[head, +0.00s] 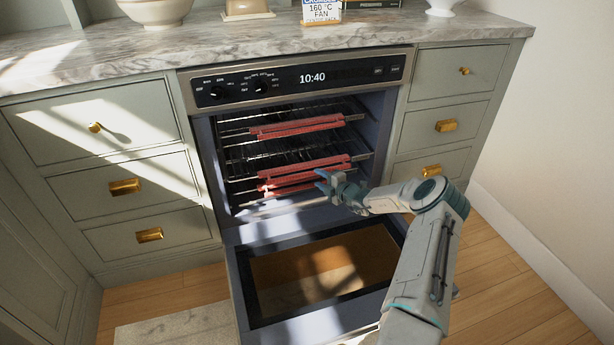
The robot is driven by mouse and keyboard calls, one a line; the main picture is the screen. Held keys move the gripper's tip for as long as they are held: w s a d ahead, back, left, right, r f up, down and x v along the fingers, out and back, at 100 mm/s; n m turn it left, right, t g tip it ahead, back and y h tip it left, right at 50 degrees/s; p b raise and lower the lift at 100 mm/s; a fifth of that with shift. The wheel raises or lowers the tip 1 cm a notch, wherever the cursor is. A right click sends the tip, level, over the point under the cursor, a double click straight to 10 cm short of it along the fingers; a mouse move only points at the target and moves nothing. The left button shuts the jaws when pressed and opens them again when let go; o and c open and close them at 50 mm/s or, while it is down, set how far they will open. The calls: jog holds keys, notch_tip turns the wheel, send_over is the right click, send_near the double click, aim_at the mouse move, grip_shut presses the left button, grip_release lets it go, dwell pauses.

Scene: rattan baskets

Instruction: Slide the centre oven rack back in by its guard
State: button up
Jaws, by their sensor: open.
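The oven stands open under the counter, with wire racks inside that carry red guards along their front edges. The upper red guard (297,125) is on the top rack. Below it, a red guard (308,168) and another just under it (300,184) sit close together, so I cannot tell clearly which belongs to the centre rack. My gripper (321,181) is open and empty at the right part of these lower guards. It overlaps them in the picture; I cannot tell whether it touches. My gripper hides part of the lower guards' right end.
The oven door (320,275) is folded down in front, below my arm. Drawers with brass handles flank the oven. A marble counter (250,40) above holds a bowl (155,10) and a card reading 160 °C FAN (321,12). A mat (175,327) lies on the floor at left.

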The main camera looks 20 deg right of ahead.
aim_at(312, 175)
jog(key=b+x, duration=0.2)
jog(key=x, duration=0.6)
jog(key=shift+s, duration=0.1)
grip_shut()
